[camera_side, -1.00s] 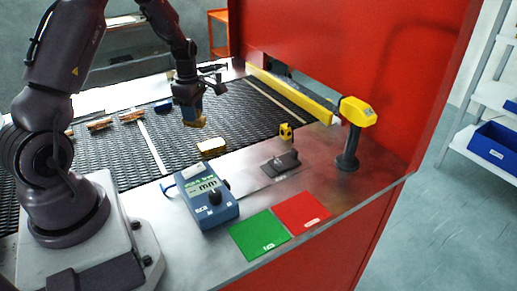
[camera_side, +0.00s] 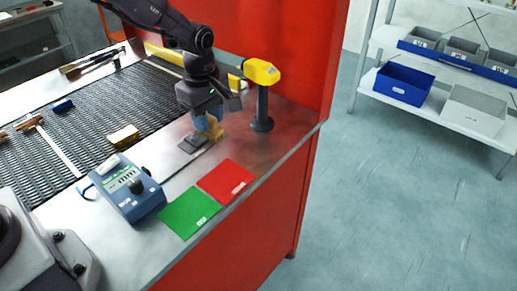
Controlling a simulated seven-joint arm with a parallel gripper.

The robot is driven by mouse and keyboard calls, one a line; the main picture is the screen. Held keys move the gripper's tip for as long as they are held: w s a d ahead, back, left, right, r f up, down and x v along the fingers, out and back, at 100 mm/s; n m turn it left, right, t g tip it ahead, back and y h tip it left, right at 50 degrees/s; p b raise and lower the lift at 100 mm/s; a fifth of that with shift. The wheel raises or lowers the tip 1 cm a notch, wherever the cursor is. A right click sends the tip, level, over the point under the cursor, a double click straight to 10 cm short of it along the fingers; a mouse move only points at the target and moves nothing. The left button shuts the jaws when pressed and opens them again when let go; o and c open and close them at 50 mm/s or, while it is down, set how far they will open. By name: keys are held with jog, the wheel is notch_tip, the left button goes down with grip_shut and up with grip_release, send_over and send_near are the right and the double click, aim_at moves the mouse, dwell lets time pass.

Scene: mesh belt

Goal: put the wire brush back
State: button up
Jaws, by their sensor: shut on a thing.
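My gripper (camera_side: 209,123) is over the steel ledge at the right end of the belt. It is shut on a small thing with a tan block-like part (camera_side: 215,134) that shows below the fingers. I cannot make out bristles or a handle, so I cannot tell by sight whether this is the wire brush. A flat dark plate (camera_side: 193,142) lies on the ledge just left of and below the gripper. The gripper and arm hide part of the area behind. Long-handled tools (camera_side: 90,65), one with a wooden-looking handle, lie at the belt's far edge.
A yellow scanner-like head on a dark post (camera_side: 263,95) stands close right of the gripper. A blue meter (camera_side: 127,188), a green mat (camera_side: 188,213) and a red mat (camera_side: 226,181) lie in front. A yellow block (camera_side: 123,136) and a blue piece (camera_side: 62,105) lie on the mesh belt.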

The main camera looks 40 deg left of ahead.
jog(key=shift+w+d+r, duration=0.15)
jog(key=shift+d, duration=0.3)
jog(key=shift+w, duration=0.35)
jog(key=w+f, duration=0.3)
jog(key=w, duration=0.1)
jog(key=w+d+f, duration=0.1)
jog(key=w+f, duration=0.2)
jog(key=w, duration=0.1)
jog(key=w+f, duration=0.3)
jog(key=w, duration=0.1)
jog(key=shift+d, duration=0.2)
jog(key=shift+w+f, duration=0.4)
jog(key=shift+f, duration=1.55)
jog(key=shift+f, duration=0.1)
jog(key=o, duration=0.9)
jog(key=shift+c, duration=0.2)
